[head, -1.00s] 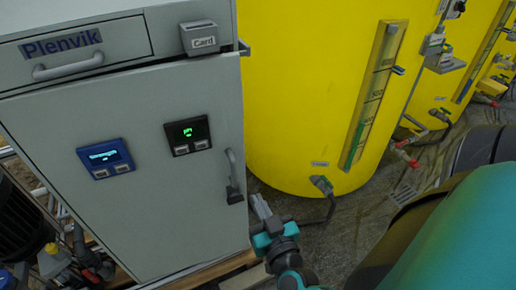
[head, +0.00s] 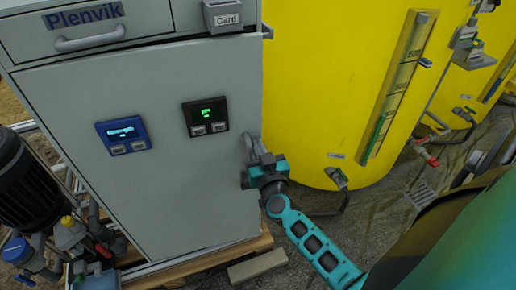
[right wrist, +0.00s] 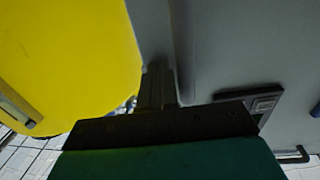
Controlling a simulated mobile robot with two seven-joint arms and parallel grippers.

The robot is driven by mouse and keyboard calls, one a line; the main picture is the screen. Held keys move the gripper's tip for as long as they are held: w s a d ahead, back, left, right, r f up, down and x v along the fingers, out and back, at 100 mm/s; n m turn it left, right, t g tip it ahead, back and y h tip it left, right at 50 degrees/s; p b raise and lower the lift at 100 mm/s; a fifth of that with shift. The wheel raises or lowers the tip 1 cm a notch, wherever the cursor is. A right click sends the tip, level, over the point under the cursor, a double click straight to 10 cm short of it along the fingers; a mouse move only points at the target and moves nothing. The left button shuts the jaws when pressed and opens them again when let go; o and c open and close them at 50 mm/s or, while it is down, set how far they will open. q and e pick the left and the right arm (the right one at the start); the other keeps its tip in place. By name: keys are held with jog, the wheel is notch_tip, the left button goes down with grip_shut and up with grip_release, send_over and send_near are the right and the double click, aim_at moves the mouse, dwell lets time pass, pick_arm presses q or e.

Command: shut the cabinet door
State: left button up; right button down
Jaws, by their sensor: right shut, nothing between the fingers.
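The grey cabinet door (head: 150,190) fills the left half of the head view, with a blue display (head: 123,135) and a black green-lit display (head: 205,116) on it. It looks almost flush with the cabinet; I cannot tell whether a thin gap remains. My right gripper (head: 254,150) is shut and empty at the door's right edge, by the vertical door handle (head: 248,140), which it partly hides. Whether it touches is unclear. In the right wrist view, the shut fingers (right wrist: 157,86) are close beside the door face (right wrist: 235,45). My left gripper is not in view.
A drawer (head: 90,30) with a handle and a card holder (head: 222,16) are above the door. A large yellow tank (head: 320,90) stands right of the cabinet, with a hose fitting (head: 338,178) low down. A black pump (head: 28,185) is at left. A wooden pallet (head: 225,255) lies beneath.

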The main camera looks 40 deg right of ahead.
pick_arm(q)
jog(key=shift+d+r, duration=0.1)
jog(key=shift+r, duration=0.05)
pick_arm(e)
jog(key=shift+w, duration=0.15)
jog(key=shift+w+d, duration=0.1)
